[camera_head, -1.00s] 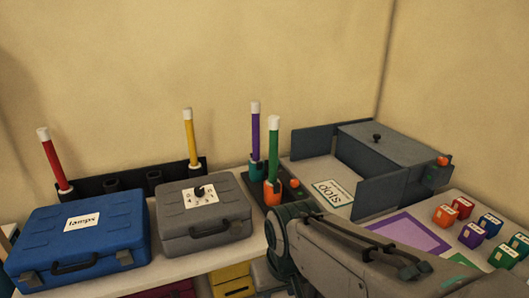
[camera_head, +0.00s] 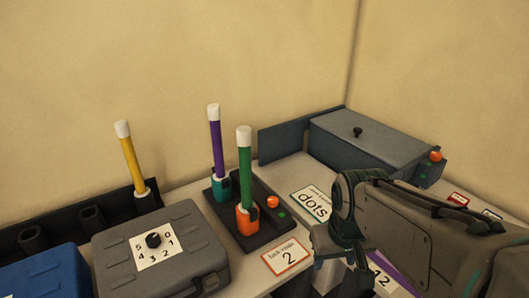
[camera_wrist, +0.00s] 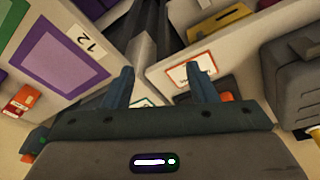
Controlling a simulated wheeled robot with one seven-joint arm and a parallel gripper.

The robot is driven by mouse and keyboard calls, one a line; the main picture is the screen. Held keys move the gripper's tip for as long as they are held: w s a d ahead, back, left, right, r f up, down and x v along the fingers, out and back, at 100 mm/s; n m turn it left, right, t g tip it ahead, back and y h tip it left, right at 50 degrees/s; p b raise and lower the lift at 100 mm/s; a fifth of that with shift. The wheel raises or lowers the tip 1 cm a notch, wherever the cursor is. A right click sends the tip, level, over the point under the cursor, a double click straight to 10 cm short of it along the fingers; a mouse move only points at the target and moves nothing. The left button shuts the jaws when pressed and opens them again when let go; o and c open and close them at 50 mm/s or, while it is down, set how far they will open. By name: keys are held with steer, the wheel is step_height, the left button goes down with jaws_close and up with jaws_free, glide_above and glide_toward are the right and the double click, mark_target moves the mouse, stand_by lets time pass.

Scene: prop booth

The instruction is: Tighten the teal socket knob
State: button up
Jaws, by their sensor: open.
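The teal socket (camera_head: 221,188) stands on a black base (camera_head: 272,228) in the head view, with a white-capped purple tube (camera_head: 215,140) upright in it. Its knob is too small to make out clearly. The orange socket (camera_head: 247,220) with a green tube (camera_head: 244,172) stands in front of it on the same base. My gripper (camera_head: 342,272) points down to the right of the base, apart from both sockets. In the wrist view my gripper (camera_wrist: 160,72) has its fingers spread with nothing between them. I cannot identify the teal socket in the wrist view.
A grey case (camera_head: 185,262) with a numbered dial stands left of the base. A card marked 2 (camera_head: 287,257) lies in front, a "dots" card (camera_head: 313,204) to the right. A grey box (camera_head: 370,140) stands behind. A black rack (camera_head: 82,222) holds a yellow tube (camera_head: 130,160).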

steer(key=w+a+n+g+y+p, duration=0.15)
steer(key=w+a+n, duration=0.25)
steer(key=w, duration=0.5)
steer(key=w+a+n+y+p, duration=0.15)
steer(key=w+a+n, duration=0.25)
steer(key=w, duration=0.6)
steer(key=w+a+n+y+p, duration=0.15)
steer(key=w+a+n, duration=0.3)
steer(key=w, duration=0.45)
steer(key=w+d+n+y+p, duration=0.2)
steer(key=w+y, duration=0.3)
steer(key=w, duration=0.7)
steer(key=shift+t+h, duration=0.25)
steer(key=shift+t, duration=0.2)
steer(key=p+x, duration=0.2)
steer(key=x, duration=1.1)
steer(key=shift+a, duration=0.25)
steer(key=c, duration=1)
